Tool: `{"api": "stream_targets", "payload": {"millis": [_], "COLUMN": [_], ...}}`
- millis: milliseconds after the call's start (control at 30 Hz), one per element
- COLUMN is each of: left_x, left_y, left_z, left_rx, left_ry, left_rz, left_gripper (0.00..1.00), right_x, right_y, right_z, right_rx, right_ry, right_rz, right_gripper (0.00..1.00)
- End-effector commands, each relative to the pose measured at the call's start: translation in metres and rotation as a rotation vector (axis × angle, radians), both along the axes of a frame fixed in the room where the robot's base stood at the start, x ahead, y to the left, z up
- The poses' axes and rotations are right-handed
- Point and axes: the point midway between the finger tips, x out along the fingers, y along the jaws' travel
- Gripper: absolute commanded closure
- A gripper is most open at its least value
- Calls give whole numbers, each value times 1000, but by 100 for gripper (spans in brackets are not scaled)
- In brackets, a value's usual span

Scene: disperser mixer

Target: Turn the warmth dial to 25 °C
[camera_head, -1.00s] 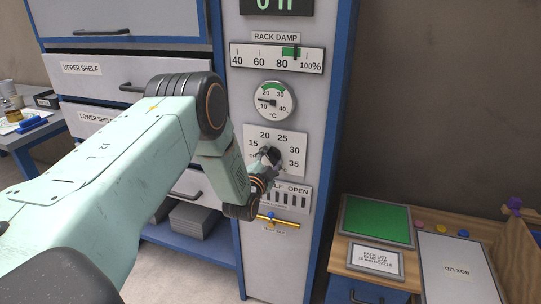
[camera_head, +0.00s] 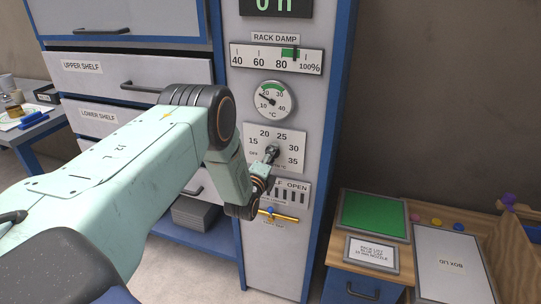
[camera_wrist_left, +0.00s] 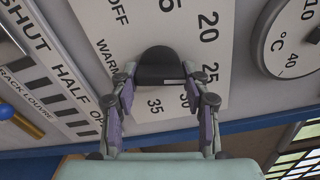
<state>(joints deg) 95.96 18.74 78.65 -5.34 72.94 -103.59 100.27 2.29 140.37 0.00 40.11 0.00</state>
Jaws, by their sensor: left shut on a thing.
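The warmth dial's white plate (camera_head: 256,158) is on the grey cabinet front, numbered 15 to 35. My left arm comes in from the left, and my left gripper (camera_head: 270,158) is at the dial. In the wrist view the dark dial knob (camera_wrist_left: 160,66) sits between the two fingers of my left gripper (camera_wrist_left: 161,88), which are shut on it. A small light mark shows on the knob's edge, on the side of the 25 and 30 labels; its exact reading is unclear. The head view hides much of the knob. My right gripper is not in view.
Above the dial is a round °C gauge (camera_head: 270,100), its needle pointing up and left. Below are a rack louvre panel (camera_head: 292,194) and a brass tap (camera_head: 279,215). A bench with a green pad (camera_head: 375,216) stands at the right.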

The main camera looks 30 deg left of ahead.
Motion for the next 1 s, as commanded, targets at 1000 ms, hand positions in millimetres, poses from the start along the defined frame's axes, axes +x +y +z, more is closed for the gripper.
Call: {"api": "stream_targets", "payload": {"millis": [1000], "left_x": [1], "left_y": [-1], "left_z": [0], "left_rx": [159], "left_ry": [37], "left_rz": [-3], "left_gripper": [45], "right_x": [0], "right_y": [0], "right_z": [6], "right_rx": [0], "right_ry": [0], "right_rz": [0], "right_gripper": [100]}}
